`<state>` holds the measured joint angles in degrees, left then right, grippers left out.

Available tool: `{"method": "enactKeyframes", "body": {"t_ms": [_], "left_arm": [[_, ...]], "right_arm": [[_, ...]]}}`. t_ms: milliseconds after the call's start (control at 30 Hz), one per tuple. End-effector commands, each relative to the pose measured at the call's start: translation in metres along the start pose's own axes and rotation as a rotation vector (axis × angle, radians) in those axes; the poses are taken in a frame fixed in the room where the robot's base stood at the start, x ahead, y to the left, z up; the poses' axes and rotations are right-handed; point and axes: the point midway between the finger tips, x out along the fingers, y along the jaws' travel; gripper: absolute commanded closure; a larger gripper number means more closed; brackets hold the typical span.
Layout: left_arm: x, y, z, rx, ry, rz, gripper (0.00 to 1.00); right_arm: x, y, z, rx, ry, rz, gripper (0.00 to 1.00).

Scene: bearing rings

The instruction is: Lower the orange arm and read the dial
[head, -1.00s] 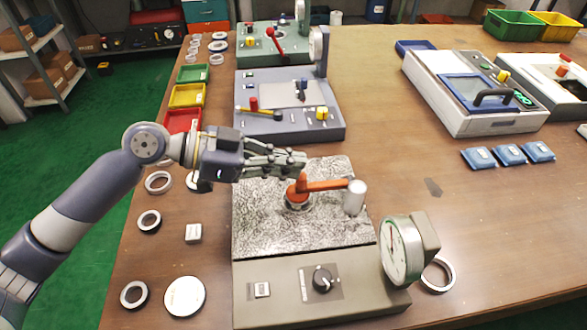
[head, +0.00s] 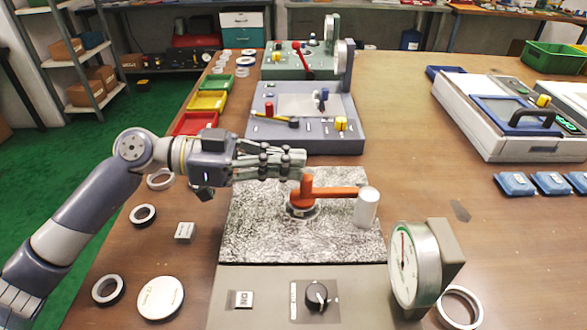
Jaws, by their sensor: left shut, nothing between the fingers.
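The orange arm (head: 334,193) reaches right from an orange pivot post on the grey device's speckled plate (head: 262,220). Its far end meets a white cylinder (head: 367,208). The round dial (head: 404,262) stands at the device's right side, turned partly sideways. A red needle shows on its white face, but I cannot read its marks. My left gripper (head: 303,161) is shut and empty, its fingertips just above and behind the top of the orange post; I cannot tell if they touch it. My right gripper is not in view.
Bearing rings (head: 108,289) and a white disc (head: 161,297) lie on the left. A grey-blue device (head: 306,135) stands behind. Blue pouches (head: 515,184) lie right; the table between is mostly clear.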

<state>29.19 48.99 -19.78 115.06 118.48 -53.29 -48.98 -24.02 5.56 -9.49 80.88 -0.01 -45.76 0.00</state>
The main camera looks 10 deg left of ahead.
Motion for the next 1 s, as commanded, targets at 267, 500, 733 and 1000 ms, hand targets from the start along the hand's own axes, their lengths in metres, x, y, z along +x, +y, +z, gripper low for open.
{"method": "enactKeyframes", "body": {"t_ms": [267,500,733,1000], "left_arm": [[0.001,0.003,0.019,-0.017,-0.035,0.012,1.0],[0.0,0.002,0.019,-0.018,-0.036,0.011,1.0],[-0.023,0.002,0.017,-0.017,-0.031,0.006,1.0],[-0.072,0.003,0.006,-0.007,-0.013,0.003,1.0]], "right_arm": [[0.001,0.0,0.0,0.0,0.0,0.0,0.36],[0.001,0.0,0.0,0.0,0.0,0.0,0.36],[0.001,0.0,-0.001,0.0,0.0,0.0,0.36],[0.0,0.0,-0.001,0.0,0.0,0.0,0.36]]}}
